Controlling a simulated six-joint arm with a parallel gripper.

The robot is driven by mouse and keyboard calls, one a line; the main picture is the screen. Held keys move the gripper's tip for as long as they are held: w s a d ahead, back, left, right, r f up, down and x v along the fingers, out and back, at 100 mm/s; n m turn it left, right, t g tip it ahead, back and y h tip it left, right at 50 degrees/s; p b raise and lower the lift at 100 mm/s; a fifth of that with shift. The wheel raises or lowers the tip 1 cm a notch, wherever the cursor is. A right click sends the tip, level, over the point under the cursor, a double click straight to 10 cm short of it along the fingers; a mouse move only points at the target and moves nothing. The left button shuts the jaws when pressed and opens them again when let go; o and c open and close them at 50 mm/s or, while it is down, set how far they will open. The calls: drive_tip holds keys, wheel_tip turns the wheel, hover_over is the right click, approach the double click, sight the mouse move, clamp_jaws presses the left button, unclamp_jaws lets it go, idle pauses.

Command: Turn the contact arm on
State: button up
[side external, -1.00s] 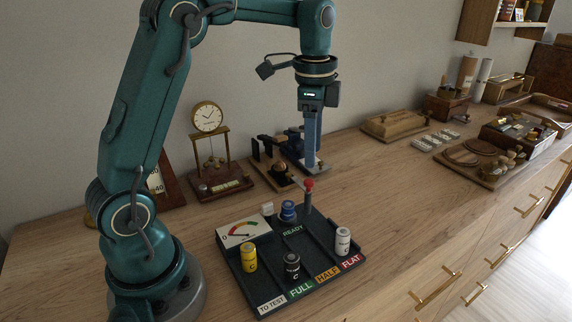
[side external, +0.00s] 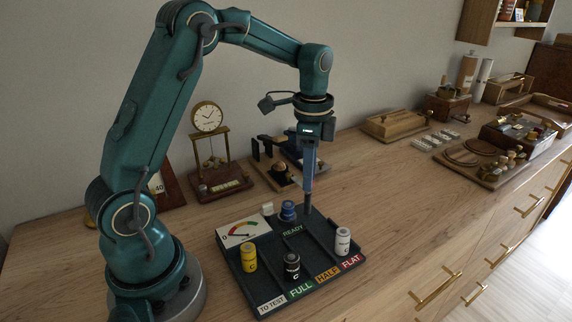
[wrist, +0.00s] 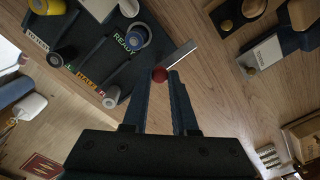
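The battery tester (side external: 290,262) is a dark tray with a dial, a READY label and labelled lanes. Its contact arm (wrist: 182,54) is a pale metal strip with a red knob (wrist: 160,75), in the wrist view. My gripper (wrist: 160,78) points down at the post at the tester's back right corner. Its fingers are apart, one on each side of the red knob; I cannot tell whether they touch it. In the side view the gripper (side external: 308,190) hides the knob. A blue battery (side external: 288,211) stands upright by the READY label, left of the gripper.
A yellow battery (side external: 249,257), a black one (side external: 291,266) and a white one (side external: 342,241) stand on the tester. A clock (side external: 208,118) and a wooden stand with dark parts (side external: 282,176) are behind it. The counter to the right of the tester is clear.

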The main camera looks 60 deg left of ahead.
clamp_jaws()
drive_tip(key=n, duration=1.3)
drive_tip(key=shift+n, duration=2.5)
